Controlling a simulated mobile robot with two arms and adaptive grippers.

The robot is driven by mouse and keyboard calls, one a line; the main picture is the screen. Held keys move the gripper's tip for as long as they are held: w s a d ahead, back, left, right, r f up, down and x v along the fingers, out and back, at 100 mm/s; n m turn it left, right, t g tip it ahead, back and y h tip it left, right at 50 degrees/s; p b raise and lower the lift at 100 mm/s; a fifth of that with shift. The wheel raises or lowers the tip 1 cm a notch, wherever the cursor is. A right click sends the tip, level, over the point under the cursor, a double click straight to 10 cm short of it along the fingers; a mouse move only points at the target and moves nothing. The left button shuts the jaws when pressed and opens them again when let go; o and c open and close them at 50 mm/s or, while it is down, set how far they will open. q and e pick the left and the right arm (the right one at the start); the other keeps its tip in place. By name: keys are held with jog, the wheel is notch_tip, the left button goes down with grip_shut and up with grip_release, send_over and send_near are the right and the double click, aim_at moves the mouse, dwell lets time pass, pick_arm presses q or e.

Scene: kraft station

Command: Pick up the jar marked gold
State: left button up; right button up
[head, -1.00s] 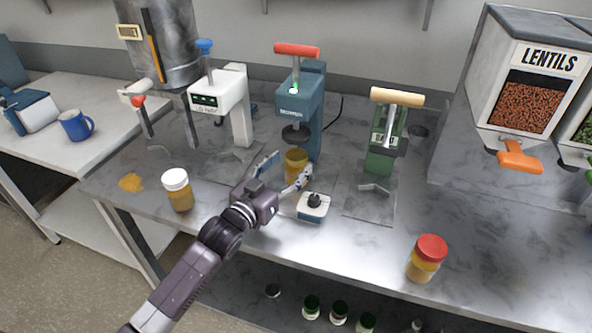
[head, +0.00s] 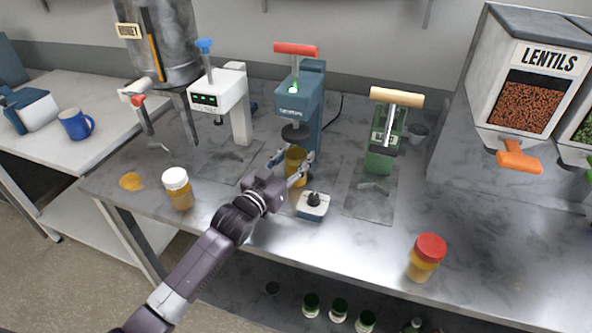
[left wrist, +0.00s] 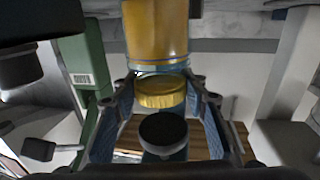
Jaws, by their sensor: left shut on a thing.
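An amber jar (head: 295,160) stands under the dark head of the blue press (head: 315,105). My left gripper (head: 291,168) reaches in from the front, one finger on each side of the jar, and is shut on it. In the left wrist view the amber jar (left wrist: 157,32) is at the top, and a gold ribbed lid-like disc (left wrist: 160,91) and a black disc (left wrist: 163,132) show below it between the fingers. I cannot read any marking on the jar. My right gripper is not in view.
A white-lidded jar (head: 178,188) stands to the left and a red-lidded jar (head: 426,258) to the right. A small block with a black knob (head: 313,205) sits just in front of the press. White (head: 222,100) and green (head: 385,140) presses flank it.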

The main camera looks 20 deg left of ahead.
pick_arm(q)
jog(key=shift+r, duration=0.15)
grip_shut()
